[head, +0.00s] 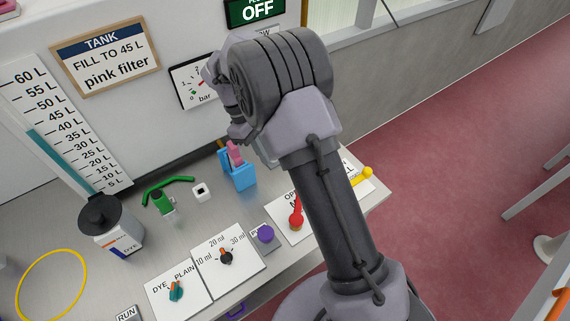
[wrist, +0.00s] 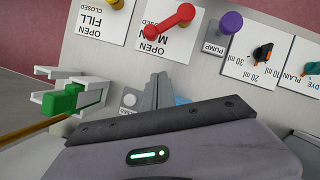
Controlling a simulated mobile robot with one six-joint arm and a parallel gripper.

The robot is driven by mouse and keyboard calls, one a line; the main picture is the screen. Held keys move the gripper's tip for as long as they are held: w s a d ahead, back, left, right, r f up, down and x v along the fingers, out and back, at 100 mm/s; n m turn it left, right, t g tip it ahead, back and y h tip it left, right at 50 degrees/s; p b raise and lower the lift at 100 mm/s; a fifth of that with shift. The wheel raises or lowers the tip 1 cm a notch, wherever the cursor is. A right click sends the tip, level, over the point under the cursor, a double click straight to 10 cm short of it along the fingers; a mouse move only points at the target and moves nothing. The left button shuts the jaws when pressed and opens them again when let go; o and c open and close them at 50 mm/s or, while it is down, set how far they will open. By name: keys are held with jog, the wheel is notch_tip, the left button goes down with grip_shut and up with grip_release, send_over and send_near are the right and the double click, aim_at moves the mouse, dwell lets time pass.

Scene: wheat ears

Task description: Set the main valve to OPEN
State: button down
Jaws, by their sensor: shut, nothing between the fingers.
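The main valve is a red lever (head: 296,217) on a white plate marked OPEN, partly behind my arm in the head view. In the wrist view the lever (wrist: 170,19) lies slantwise across its plate (wrist: 176,48), which appears upside down and also bears the word CLOSED. I cannot tell its exact setting. My gripper (wrist: 158,88) is shut and empty, above the bench and apart from the lever. In the head view my arm mostly hides the gripper.
A purple PUMP button (head: 265,233) and a dial plate (head: 229,268) stand beside the valve. A yellow FILL handle (head: 366,174) is on the other side. A blue holder with a pink piece (head: 238,176) and a green block (wrist: 63,100) stand near my gripper. A sign reads OFF (head: 256,10).

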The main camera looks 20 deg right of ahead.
jog(key=shift+w+a+r+n, duration=0.1)
jog(key=shift+a+r+n, duration=0.05)
jog(key=shift+r+n, duration=0.2)
jog(key=b+x, duration=0.3)
jog(key=x, duration=0.7)
jog(key=shift+w+f, duration=0.1)
jog(key=shift+f, duration=0.05)
jog(key=s+d, duration=0.1)
jog(key=s+d+b, duration=0.1)
jog(key=d, duration=0.1)
jog(key=shift+s, duration=0.1)
jog(key=shift+s+d, duration=0.15)
jog(key=shift+d, duration=0.1)
